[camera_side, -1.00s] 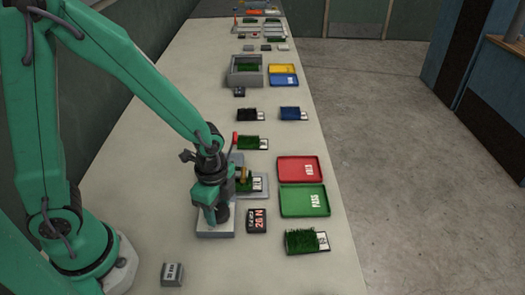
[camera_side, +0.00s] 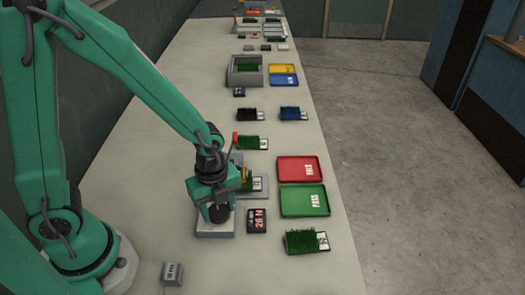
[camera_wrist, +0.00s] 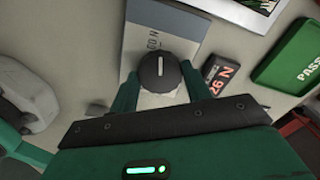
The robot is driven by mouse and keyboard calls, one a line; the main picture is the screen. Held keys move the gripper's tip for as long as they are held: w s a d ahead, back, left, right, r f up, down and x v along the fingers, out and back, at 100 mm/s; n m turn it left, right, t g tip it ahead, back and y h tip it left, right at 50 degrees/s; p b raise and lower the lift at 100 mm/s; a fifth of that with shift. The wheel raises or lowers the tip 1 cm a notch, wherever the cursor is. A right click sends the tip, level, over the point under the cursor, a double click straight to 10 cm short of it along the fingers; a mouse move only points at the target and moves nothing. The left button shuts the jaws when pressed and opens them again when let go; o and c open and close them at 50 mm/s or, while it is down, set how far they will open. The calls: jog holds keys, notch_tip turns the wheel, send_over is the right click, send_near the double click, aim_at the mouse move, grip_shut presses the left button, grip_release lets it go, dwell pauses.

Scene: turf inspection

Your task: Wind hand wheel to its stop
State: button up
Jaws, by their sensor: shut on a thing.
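The hand wheel is a black ribbed knob (camera_wrist: 160,72) with a pale line on top, in the middle of the wrist view. It sits on a grey base (camera_wrist: 145,25), whose pale edge also shows in the side view (camera_side: 214,233). My gripper (camera_wrist: 158,85) has one green finger on each side of the knob and is shut on it. In the side view my gripper (camera_side: 218,208) points down over the base and partly hides the wheel. A black display (camera_side: 257,220) beside it reads 26 N; it also shows in the wrist view (camera_wrist: 221,77).
A turf sample (camera_side: 253,185) lies on the rig behind my gripper. A red tray (camera_side: 299,170) and a green PASS tray (camera_side: 303,202) lie to the right. Another turf sample (camera_side: 303,241) lies in front of them. A small grey box (camera_side: 172,273) stands at the front.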

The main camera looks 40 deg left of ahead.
jog(key=o, duration=1)
jog(key=shift+r, duration=0.1)
jog(key=shift+r, duration=3.85)
jog(key=r+n, duration=0.1)
notch_tip(320, 180, up, 6)
jog(key=r+n+t, duration=0.1)
jog(key=n+t, duration=0.2)
jog(key=n, duration=0.6)
send_over(217, 209)
jog(key=s+a, duration=0.2)
jog(key=a, duration=0.2)
jog(key=s+a+r+n+t, duration=0.1)
jog(key=r+n, duration=0.1)
jog(key=n, duration=0.1)
jog(key=s+a+r+n, duration=0.1)
jog(key=n, duration=0.3)
jog(key=s+a+r+n+t, duration=0.1)
jog(key=a+r+n, duration=0.1)
jog(key=n, duration=0.2)
jog(key=shift+s+r+t, duration=0.3)
jog(key=shift+s+r, duration=0.05)
jog(key=shift+s, duration=0.05)
